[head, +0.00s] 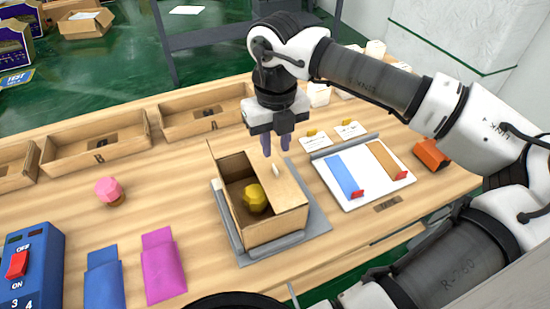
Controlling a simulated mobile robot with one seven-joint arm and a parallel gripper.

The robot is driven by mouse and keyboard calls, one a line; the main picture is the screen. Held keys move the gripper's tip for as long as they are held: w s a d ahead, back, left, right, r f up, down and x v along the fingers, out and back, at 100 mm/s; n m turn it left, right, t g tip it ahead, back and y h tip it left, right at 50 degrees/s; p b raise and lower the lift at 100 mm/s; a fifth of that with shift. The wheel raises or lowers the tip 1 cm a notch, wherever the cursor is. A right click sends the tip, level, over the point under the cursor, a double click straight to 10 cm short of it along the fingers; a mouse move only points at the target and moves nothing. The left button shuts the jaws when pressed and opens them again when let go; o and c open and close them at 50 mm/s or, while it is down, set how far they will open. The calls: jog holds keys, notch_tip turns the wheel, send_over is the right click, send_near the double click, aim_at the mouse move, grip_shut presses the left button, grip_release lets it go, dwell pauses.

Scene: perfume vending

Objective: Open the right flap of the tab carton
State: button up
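The tab carton (277,230) is an open-topped brown box on a grey tray (317,215) in the middle of the table. Its right flap (285,190) lies over the right part of the top, with a small white tab (276,169) near its far end. The left part of the top is open and shows a yellow faceted object (255,197) inside. My gripper (276,150) points down above the far end of the right flap. Its two purple fingers are apart with nothing seen between them. Whether they touch the flap is not clear.
A white board (350,200) with blue and brown strips lies right of the carton. Wooden bins (97,152) stand behind. A pink faceted object (109,190), blue and magenta sleeves (162,268) and a blue switch box (30,270) are at left. An orange block (430,154) is at right.

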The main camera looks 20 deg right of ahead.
aim_at(275, 168)
notch_tip(275, 168, down, 6)
jog(key=shift+f+p, duration=0.25)
jog(key=shift+p, duration=0.3)
grip_shut()
dwell(1.2)
